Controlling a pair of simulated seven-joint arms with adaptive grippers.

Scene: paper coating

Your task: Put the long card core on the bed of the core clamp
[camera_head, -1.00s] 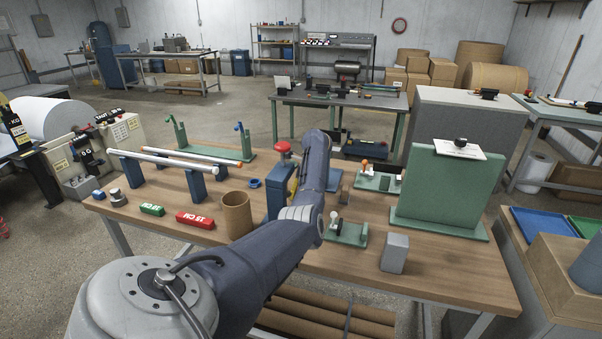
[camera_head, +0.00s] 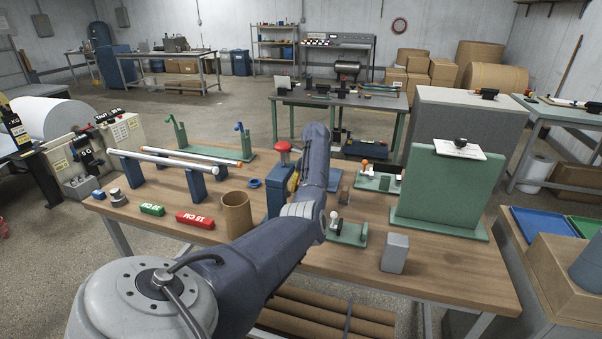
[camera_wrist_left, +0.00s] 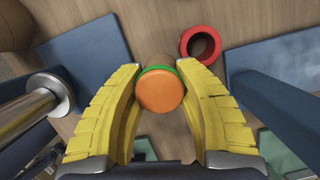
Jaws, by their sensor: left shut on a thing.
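My left gripper (camera_wrist_left: 155,110) has its yellow fingers shut around a round piece with an orange end (camera_wrist_left: 160,93) and a green rim. In the head view my left arm hides most of the gripper; a bit of yellow shows beside the blue block with the red knob (camera_head: 283,148). A green-based fixture (camera_head: 347,234) stands right of the arm, but I cannot tell which fixture is the core clamp.
Two long rods lie across blue supports (camera_head: 196,184) at the left. A brown cup (camera_head: 236,214), red block (camera_head: 195,220) and green block (camera_head: 152,209) stand in front. A grey block (camera_head: 395,253) and green upright panel (camera_head: 445,190) are right. A red ring (camera_wrist_left: 200,44) lies close to the fingers.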

